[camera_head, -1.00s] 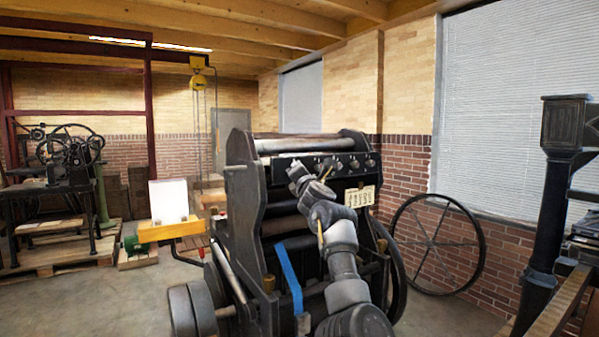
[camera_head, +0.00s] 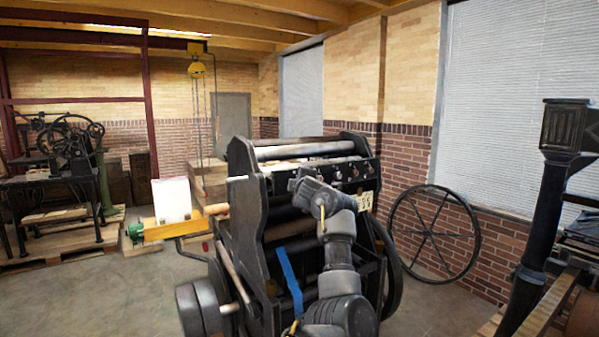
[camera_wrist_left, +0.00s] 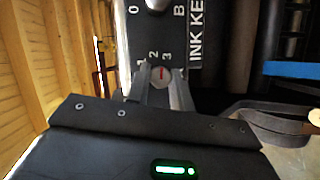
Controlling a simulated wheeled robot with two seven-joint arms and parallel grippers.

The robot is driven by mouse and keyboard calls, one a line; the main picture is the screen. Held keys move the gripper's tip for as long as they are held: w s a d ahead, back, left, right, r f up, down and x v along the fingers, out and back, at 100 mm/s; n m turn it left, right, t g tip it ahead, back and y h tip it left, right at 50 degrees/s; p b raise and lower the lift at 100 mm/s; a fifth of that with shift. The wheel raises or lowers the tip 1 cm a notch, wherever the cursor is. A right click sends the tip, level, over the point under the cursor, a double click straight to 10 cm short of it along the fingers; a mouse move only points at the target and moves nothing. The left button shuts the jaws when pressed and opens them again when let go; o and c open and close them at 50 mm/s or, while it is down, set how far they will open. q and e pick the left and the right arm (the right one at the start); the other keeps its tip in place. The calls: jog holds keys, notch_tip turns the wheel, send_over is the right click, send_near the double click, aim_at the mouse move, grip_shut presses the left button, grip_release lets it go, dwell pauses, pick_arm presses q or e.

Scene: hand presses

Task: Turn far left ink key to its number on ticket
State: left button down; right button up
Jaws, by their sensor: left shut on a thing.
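The ink keys (camera_head: 354,172) form a row of small knobs on the dark rail of the black press. The wrist view shows one key (camera_wrist_left: 161,74) with a red mark on its end, beside the printed numbers 1, 2 and 3. My left gripper (camera_wrist_left: 162,88) is shut on this key, a finger on either side. In the head view my left wrist hides the left end of the row and the fingertips. The cream ticket (camera_head: 364,200) is on the press right of my wrist, partly covered; its numbers are too small to read. My right gripper is out of view.
A neighbouring key (camera_wrist_left: 155,4) stands close to the held one, by a letter B. A blue strap (camera_head: 289,282) hangs on the press front. A large spoked wheel (camera_head: 434,232) leans at the brick wall. Open floor lies left of the press.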

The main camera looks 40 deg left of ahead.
pick_arm(q)
jog(key=shift+r+m+g+h+p, duration=0.15)
jog(key=shift+m+g+p, duration=0.4)
jog(key=shift+m+p, duration=0.8)
jog(key=shift+f+m+g+h+p, duration=0.15)
jog(key=shift+m+g+p, duration=0.45)
jog(key=shift+p, duration=1.4)
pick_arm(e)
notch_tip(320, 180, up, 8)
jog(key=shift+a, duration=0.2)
pick_arm(q)
jog(key=c, duration=1.2)
grip_release()
jog(key=shift+w, duration=0.1)
jog(key=shift+c, duration=0.2)
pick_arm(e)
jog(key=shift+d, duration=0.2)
pick_arm(q)
jog(key=shift+d, duration=0.15)
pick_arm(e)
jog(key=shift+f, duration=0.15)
pick_arm(q)
jog(key=b+v, duration=0.4)
jog(key=v, duration=0.6)
jog(key=shift+s+d, duration=0.2)
jog(key=shift+s, duration=0.05)
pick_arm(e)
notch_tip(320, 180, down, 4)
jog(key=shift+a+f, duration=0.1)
